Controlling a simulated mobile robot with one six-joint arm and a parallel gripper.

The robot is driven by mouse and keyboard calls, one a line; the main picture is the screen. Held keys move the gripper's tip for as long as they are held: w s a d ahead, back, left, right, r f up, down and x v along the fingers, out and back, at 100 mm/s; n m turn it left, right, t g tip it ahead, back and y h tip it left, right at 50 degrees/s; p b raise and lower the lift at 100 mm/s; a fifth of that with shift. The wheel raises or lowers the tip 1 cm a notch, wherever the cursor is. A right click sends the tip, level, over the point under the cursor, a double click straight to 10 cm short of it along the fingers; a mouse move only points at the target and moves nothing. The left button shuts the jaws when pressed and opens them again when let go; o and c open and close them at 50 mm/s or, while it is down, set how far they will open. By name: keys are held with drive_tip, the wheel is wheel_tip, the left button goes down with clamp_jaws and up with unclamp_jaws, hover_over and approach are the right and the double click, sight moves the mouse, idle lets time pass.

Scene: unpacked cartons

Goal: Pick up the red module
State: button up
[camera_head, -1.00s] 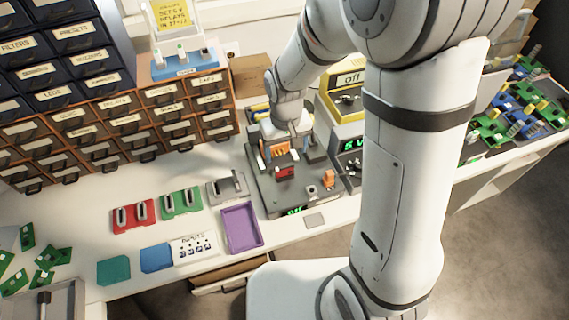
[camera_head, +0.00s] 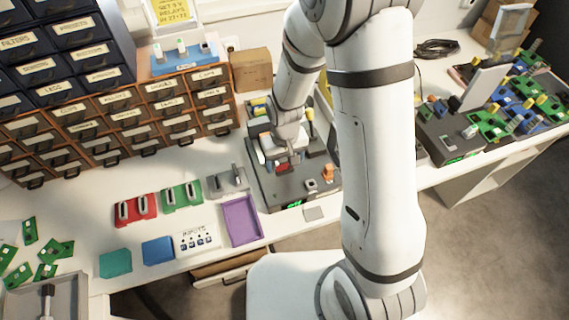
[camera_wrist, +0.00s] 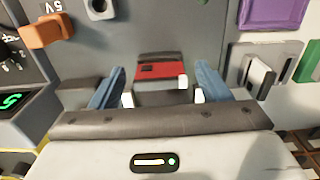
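The red module (camera_head: 282,168) is a small red block with dark edges on the grey test station (camera_head: 268,192). In the wrist view the red module (camera_wrist: 160,71) lies between and just beyond my fingertips. My gripper (camera_head: 279,158) is over the station, right at the module. In the wrist view my gripper (camera_wrist: 162,95) is open, with blue fingers and pale tips to either side of the module. I cannot tell whether the fingers touch it. In the head view my wrist partly hides the module.
An orange part (camera_head: 328,172) stands on the station beside the gripper. To the left are a purple tray (camera_head: 241,222), a grey holder (camera_head: 228,181), green (camera_head: 182,196) and red (camera_head: 136,208) holders. Drawer cabinets (camera_head: 120,115) stand behind. A cardboard box (camera_head: 251,70) is at the back.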

sight(285, 160)
drive_tip(key=c, duration=1.2)
drive_tip(key=shift+r, duration=0.1)
wheel_tip(285, 160, up, 10)
drive_tip(key=shift+f, duration=0.1)
